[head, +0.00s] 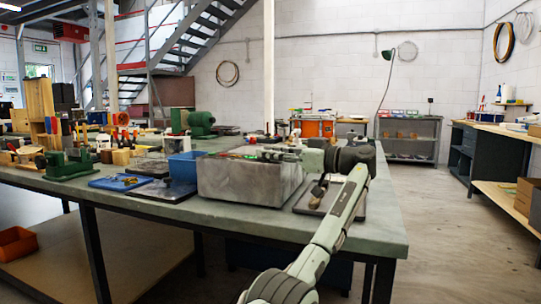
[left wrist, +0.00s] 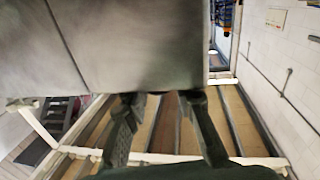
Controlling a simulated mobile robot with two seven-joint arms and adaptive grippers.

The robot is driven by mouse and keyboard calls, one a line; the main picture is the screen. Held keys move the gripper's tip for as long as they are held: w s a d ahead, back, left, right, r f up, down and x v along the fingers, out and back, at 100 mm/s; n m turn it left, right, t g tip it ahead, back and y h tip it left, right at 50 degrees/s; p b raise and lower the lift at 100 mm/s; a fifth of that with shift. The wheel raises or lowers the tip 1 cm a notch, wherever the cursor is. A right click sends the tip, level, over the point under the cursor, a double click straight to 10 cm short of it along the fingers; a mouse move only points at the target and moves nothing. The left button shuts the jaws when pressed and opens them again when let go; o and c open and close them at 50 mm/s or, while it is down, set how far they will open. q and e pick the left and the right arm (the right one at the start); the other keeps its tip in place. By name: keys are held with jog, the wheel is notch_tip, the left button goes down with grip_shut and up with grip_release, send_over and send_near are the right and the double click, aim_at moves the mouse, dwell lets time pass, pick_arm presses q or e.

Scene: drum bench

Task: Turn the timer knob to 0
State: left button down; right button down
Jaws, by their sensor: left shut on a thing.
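A grey metal box (head: 240,184) stands on the bench, with green and red parts showing at its top. My left gripper (head: 275,155) lies across the top right of the box in the head view, its fingers pointing left. In the left wrist view the box's plain grey face (left wrist: 130,45) fills the upper left. There the fingers of my left gripper (left wrist: 160,105) stand apart, their tips at its lower edge. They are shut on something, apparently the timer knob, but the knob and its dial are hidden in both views. My right gripper is not in view.
The green bench top (head: 385,215) is clear at its right end. A dark tray (head: 330,200) with a brush-like tool lies right of the box. A blue bin (head: 187,167) and a blue tray (head: 120,182) are on its left. Open floor lies to the right.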

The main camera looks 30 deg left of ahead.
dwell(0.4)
pick_arm(q)
jog(key=c, duration=1.2)
grip_release()
jog(key=shift+d, duration=0.1)
jog(key=d, duration=0.8)
jog(key=w+d, duration=0.1)
jog(key=d, duration=0.2)
jog(key=shift+d, duration=0.4)
